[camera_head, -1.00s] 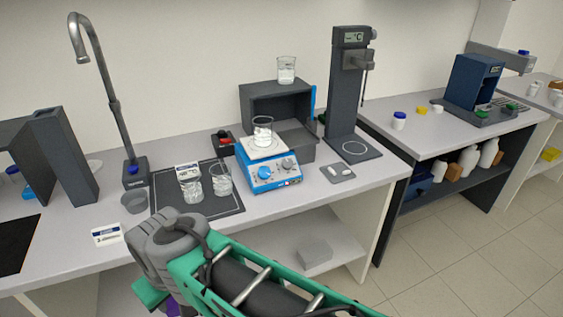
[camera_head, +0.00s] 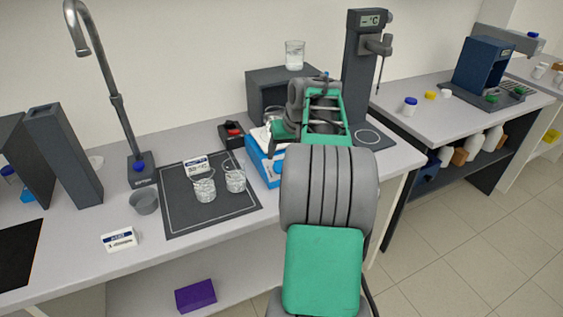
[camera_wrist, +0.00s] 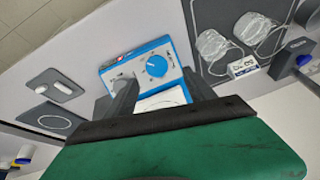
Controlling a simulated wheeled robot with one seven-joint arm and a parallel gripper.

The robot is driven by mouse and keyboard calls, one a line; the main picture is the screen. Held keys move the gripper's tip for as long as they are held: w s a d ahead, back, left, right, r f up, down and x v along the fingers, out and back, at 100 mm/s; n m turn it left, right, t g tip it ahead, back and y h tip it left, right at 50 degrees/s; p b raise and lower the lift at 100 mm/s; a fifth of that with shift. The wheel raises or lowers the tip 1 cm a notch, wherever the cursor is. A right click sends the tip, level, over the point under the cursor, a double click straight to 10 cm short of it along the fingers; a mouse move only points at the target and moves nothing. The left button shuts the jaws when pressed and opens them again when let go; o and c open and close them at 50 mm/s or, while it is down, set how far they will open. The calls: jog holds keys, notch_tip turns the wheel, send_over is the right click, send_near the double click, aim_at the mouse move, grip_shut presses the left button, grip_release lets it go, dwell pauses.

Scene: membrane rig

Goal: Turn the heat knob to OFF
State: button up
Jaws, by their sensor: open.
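The blue hotplate (camera_head: 262,166) stands on the bench, its front and right side hidden behind my arm in the head view. In the wrist view the hotplate (camera_wrist: 137,52) shows its front panel with a blue knob (camera_wrist: 156,66) and a grey knob (camera_wrist: 120,84). I cannot read which knob is heat or where either points. My gripper (camera_wrist: 160,94) is open and empty. Its two dark fingers reach toward the panel, the left one close to the grey knob and partly covering it. I cannot tell if it touches. A glass beaker (camera_head: 272,116) stands on the hotplate, partly hidden.
A dark mat (camera_head: 180,222) with two beakers (camera_head: 204,188) lies left of the hotplate. A dark column instrument (camera_head: 360,80) stands at the right.

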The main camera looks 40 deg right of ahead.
aim_at(280, 165)
jog(key=x, duration=0.2)
jog(key=p+x, duration=0.1)
jog(key=x, duration=0.4)
jog(key=shift+w+d+f, duration=0.2)
jog(key=shift+d+f, duration=0.15)
jog(key=shift+d, duration=0.05)
jog(key=shift+c, duration=0.3)
grip_shut()
